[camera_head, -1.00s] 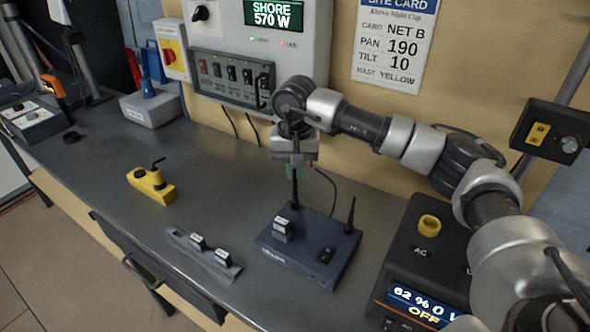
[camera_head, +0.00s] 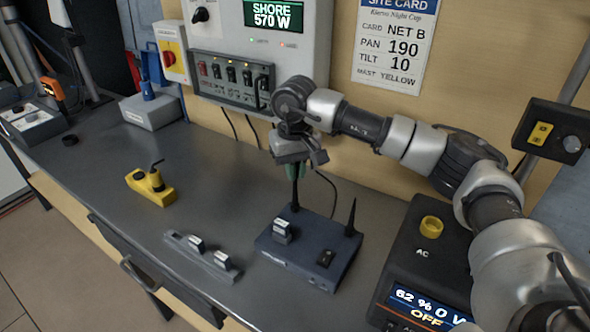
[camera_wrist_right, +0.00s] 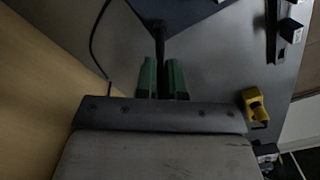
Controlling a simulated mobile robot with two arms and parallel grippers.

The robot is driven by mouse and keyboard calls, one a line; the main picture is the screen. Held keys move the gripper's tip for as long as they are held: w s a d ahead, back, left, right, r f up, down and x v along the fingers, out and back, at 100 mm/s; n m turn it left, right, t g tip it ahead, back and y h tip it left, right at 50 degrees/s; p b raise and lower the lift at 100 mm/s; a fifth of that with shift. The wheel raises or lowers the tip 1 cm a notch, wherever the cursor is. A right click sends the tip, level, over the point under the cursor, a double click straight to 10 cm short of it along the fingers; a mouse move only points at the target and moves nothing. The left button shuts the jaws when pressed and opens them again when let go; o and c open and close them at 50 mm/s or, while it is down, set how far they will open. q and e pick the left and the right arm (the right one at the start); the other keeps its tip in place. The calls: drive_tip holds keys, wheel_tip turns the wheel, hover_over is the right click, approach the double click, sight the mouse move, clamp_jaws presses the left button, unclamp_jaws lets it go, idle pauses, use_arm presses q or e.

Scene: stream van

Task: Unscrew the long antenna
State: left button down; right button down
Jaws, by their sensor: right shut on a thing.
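The dark blue router box (camera_head: 305,248) sits on the bench. The long black antenna (camera_head: 295,192) stands upright at its back left corner, with its upper part hidden by my gripper. My right gripper (camera_head: 299,172) points down from above and is shut on the long antenna. In the right wrist view the green fingers (camera_wrist_right: 161,80) lie on either side of the dark antenna (camera_wrist_right: 159,45). A shorter black antenna (camera_head: 351,216) stands at the box's back right corner. My left gripper is not in view.
A grey rail with small modules (camera_head: 200,258) lies left of the router. A yellow device (camera_head: 150,187) stands farther left. A black power unit (camera_head: 423,250) stands close on the right. A cable (camera_head: 331,190) runs behind the router. The bench between is clear.

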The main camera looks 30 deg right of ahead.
drive_tip(key=n, duration=0.4)
drive_tip(key=shift+b, duration=0.35)
drive_tip(key=n, duration=0.4)
drive_tip(key=shift+b, duration=0.3)
drive_tip(key=c, duration=1.3)
unclamp_jaws()
